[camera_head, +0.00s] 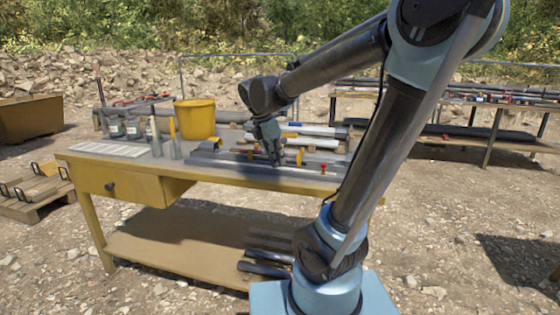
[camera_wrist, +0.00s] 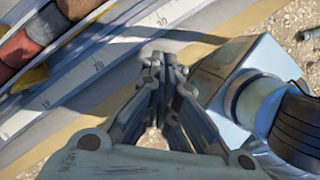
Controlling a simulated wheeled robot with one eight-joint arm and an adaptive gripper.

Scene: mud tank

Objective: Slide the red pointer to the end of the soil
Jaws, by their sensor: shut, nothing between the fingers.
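A small red piece (camera_head: 323,167), likely the red pointer, shows near the right end of the long grey tray (camera_head: 220,160) on the table. In the wrist view the tray's white scale (camera_wrist: 80,77) carries printed numbers. Reddish and brown core pieces (camera_wrist: 42,23), likely the soil, lie beside the scale at the upper left. My gripper (camera_head: 275,162) points down over the tray, left of the red piece. In the wrist view my gripper (camera_wrist: 165,68) is shut and empty, its tips over or beside the scale edge. I cannot make out the red pointer in the wrist view.
The wooden table (camera_head: 125,158) also bears a yellow bucket (camera_head: 195,119), several upright tools and a white sheet (camera_head: 108,148) at its left. Pale tubes (camera_head: 310,131) lie behind the tray. Another rack (camera_head: 480,103) stands at the back right.

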